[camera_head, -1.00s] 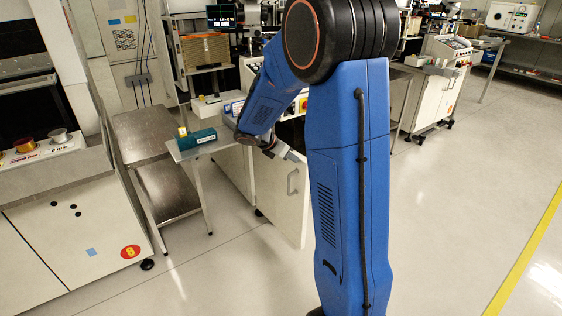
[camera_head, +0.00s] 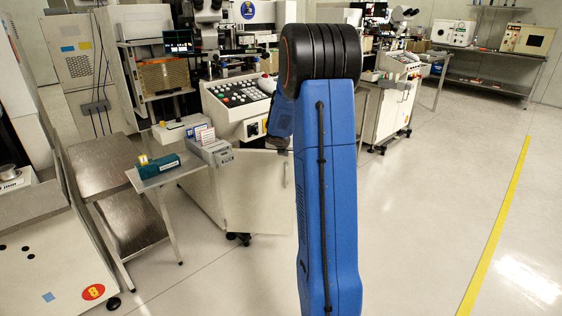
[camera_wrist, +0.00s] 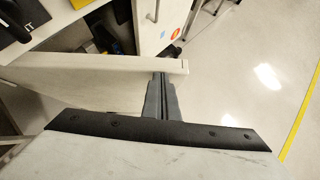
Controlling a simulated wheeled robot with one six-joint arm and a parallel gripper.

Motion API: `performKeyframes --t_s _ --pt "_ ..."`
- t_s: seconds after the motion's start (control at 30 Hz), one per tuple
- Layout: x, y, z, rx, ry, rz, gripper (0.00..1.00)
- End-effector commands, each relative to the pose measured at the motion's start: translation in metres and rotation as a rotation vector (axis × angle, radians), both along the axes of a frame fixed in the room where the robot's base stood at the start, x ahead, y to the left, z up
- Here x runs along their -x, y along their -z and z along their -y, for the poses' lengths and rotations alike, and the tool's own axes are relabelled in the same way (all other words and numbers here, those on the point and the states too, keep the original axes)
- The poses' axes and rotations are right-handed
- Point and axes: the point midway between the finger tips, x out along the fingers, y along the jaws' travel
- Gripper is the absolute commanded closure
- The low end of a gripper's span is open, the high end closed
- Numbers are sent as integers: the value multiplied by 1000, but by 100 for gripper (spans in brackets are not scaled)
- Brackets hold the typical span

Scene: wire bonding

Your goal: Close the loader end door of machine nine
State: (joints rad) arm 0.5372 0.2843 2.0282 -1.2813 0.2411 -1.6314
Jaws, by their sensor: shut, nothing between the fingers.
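The loader end door (camera_head: 258,192) is a cream panel. It stands open at the near end of the machine with the control panel (camera_head: 240,103). Its handle (camera_head: 286,176) shows beside my blue arm. In the wrist view the door (camera_wrist: 105,88) crosses the picture, its top edge (camera_wrist: 130,64) ending near the middle right. My gripper (camera_wrist: 161,82) is shut and empty, its fingers in front of the door's near face close to the free end. I cannot tell whether they touch it.
A small side table (camera_head: 150,180) with a teal device (camera_head: 163,167) stands left of the door. A metal shelf cart (camera_head: 118,212) and another machine (camera_head: 55,265) are further left. Open floor (camera_head: 420,240) lies to the right, with a yellow line (camera_head: 497,220).

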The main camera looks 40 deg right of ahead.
Motion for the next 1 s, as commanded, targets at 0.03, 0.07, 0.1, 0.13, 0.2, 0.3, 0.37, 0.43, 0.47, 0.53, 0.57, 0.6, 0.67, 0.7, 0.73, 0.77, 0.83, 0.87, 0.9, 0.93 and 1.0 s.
performKeyframes --t_s 0.03,0.07,0.1,0.13,0.2,0.3,0.37,0.43,0.47,0.53,0.57,0.6,0.67,0.7,0.73,0.77,0.83,0.87,0.9,0.93,1.0 --pt "-8 1 10 -1 4 0 100" --pt "-12 2 15 -1 4 0 100" --pt "-19 2 21 -1 4 0 100" --pt "-24 2 26 -1 4 0 100" --pt "-34 2 35 -2 5 -1 100" --pt "-48 2 46 -1 5 0 100" --pt "-54 1 51 -2 5 -1 100" --pt "-61 1 56 -2 6 -1 100" --pt "-63 2 58 -1 5 -2 100" --pt "-68 1 61 -2 6 -1 100" --pt "-69 1 62 -2 6 -1 100" --pt "-71 1 63 -1 4 -2 100" --pt "-73 1 64 -1 4 -2 100" --pt "-74 1 64 0 4 -2 100" --pt "-74 1 65 0 5 -1 100" --pt "-74 1 65 0 5 -1 100" --pt "-75 0 65 -1 4 -1 100" --pt "-75 0 65 -1 4 -1 100" --pt "-75 0 65 -1 4 -1 100" --pt "-75 0 65 -1 4 -1 100" --pt "-75 0 65 -1 4 -1 100"
